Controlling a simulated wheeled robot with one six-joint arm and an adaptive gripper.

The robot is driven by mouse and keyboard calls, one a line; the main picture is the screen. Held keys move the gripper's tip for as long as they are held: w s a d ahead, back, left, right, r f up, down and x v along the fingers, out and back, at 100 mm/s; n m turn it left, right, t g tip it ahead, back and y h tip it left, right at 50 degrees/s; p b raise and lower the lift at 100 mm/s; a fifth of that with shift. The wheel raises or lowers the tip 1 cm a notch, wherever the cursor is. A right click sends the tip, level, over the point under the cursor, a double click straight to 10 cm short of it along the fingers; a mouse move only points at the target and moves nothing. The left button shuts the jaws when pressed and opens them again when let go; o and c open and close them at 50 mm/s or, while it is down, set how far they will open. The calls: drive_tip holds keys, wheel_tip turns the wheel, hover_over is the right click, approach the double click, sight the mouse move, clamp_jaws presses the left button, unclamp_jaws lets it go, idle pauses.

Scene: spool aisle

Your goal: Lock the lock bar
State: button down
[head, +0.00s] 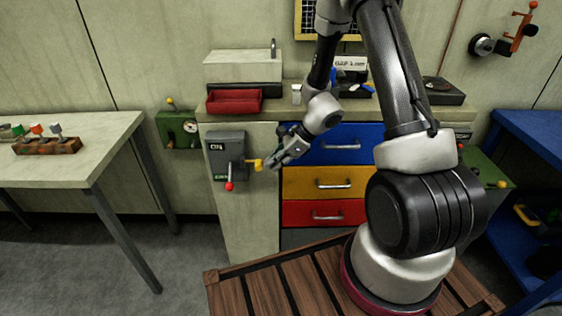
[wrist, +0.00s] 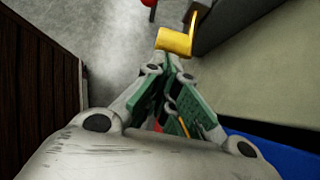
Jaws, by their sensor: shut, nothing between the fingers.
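A dark grey box (head: 226,156) with a small white label is fixed to the front of the pale cabinet. A yellow bar with a block-like end (head: 257,165) sticks out from its right side; I take it to be the lock bar. A lever with a red knob (head: 229,187) hangs below the box. My gripper (head: 273,163) is just right of the yellow end, shut and empty. In the wrist view the yellow end (wrist: 174,41) lies just beyond my fingertips (wrist: 172,64). I cannot tell whether they touch it.
Blue (head: 335,144), yellow (head: 322,183) and red (head: 323,212) drawers with metal handles are right of the box. A red tray (head: 234,101) sits on the counter above. A pale table (head: 95,140) stands left. Open floor (head: 190,262) lies below the box.

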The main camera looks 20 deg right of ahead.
drive_tip(key=a, duration=0.2)
drive_tip(key=w+a, duration=0.1)
drive_tip(key=a, duration=0.1)
drive_tip(key=shift+w, duration=0.15)
drive_tip(key=shift+d, duration=0.15)
drive_tip(key=shift+d+r, duration=0.1)
drive_tip(key=shift+d, duration=0.2)
approach(262, 164)
drive_tip(key=d, duration=0.2)
drive_tip(key=s+d+r, duration=0.1)
drive_tip(key=shift+s+d+r, duration=0.1)
drive_tip(key=shift+s+d, duration=0.05)
drive_tip(key=shift+d, duration=0.2)
idle(0.4)
